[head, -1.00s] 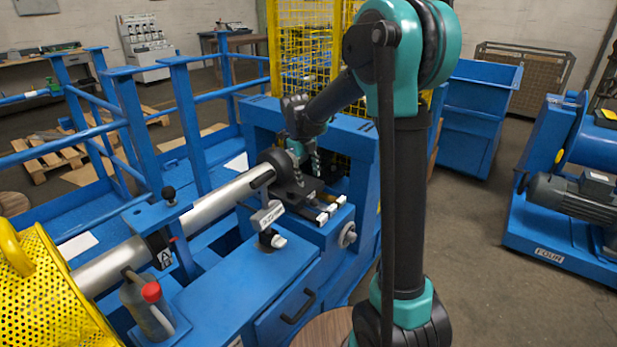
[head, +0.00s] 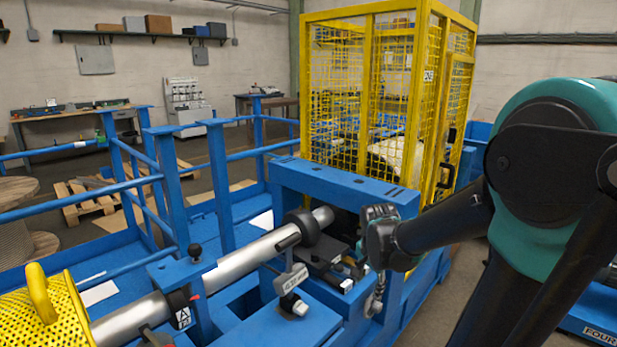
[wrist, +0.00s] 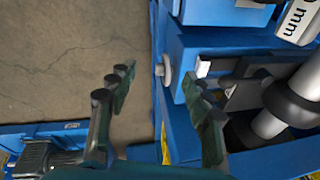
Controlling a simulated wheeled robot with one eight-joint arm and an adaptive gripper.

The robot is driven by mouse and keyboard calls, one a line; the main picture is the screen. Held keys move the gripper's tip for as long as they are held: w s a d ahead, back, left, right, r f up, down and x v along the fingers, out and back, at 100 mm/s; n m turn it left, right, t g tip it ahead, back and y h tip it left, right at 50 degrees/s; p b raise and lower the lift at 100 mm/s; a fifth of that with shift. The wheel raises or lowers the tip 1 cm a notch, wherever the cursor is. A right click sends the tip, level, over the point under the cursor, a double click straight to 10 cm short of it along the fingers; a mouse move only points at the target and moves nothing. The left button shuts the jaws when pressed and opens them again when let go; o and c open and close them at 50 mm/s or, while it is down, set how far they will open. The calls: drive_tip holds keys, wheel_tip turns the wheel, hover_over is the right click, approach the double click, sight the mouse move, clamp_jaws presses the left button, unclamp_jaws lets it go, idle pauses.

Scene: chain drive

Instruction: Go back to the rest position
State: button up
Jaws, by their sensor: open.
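My gripper (wrist: 158,84) is open and empty in the wrist view, its two fingers spread apart. The left finger is over the grey floor and the right finger over the edge of the blue machine frame. In the head view my gripper (head: 376,290) hangs at the right side of the blue frame (head: 340,187), right of the silver shaft (head: 235,265) and its black collar (head: 303,228). The wrist view also shows the shaft and the black collar (wrist: 290,100) at right, apart from the fingers. My arm covers the right part of the head view.
A yellow mesh cage (head: 335,90) stands behind the blue frame. A yellow perforated guard (head: 45,310) is at lower left. Blue railings (head: 215,170) run along the left. Bare floor (wrist: 70,60) lies left of the machine in the wrist view.

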drive_tip(key=s+d+f+n+t, duration=0.1)
drive_tip(key=s+f+n, duration=0.4)
drive_tip(key=s+n, duration=0.5)
drive_tip(key=shift+s+d+n, duration=0.35)
drive_tip(key=shift+d+n, duration=0.05)
drive_tip(key=shift+d, duration=0.2)
